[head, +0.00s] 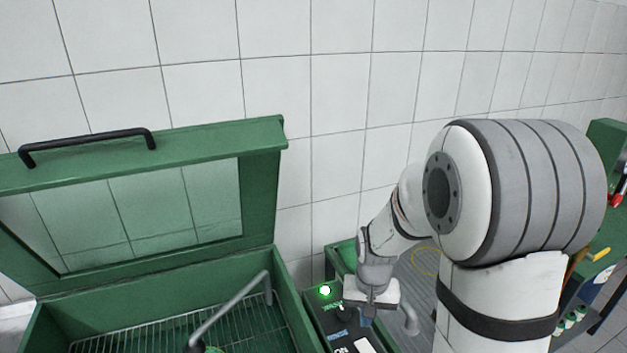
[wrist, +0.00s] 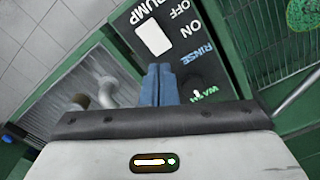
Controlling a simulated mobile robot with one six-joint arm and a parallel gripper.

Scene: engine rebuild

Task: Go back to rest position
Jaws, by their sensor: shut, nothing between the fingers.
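My gripper (head: 368,312) is over the dark control panel (head: 318,318) beside the green washer cabinet, in the head view. In the wrist view, the blue fingers (wrist: 160,84) are pressed together with nothing between them. They point at the panel (wrist: 137,18), which carries the words PUMP, OFF, ON, RINSE and WASH. A white rocker switch (wrist: 152,33) lies just beyond the fingertips. A small knob (wrist: 196,86) sits by RINSE and WASH. I cannot tell whether the fingertips touch the panel.
The washer's green windowed lid (head: 262,200) stands open at the left. A bent metal pipe (head: 232,306) rises over its wire rack (head: 160,335). A tiled wall (head: 345,95) is behind; a green bench (head: 595,270) is at right.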

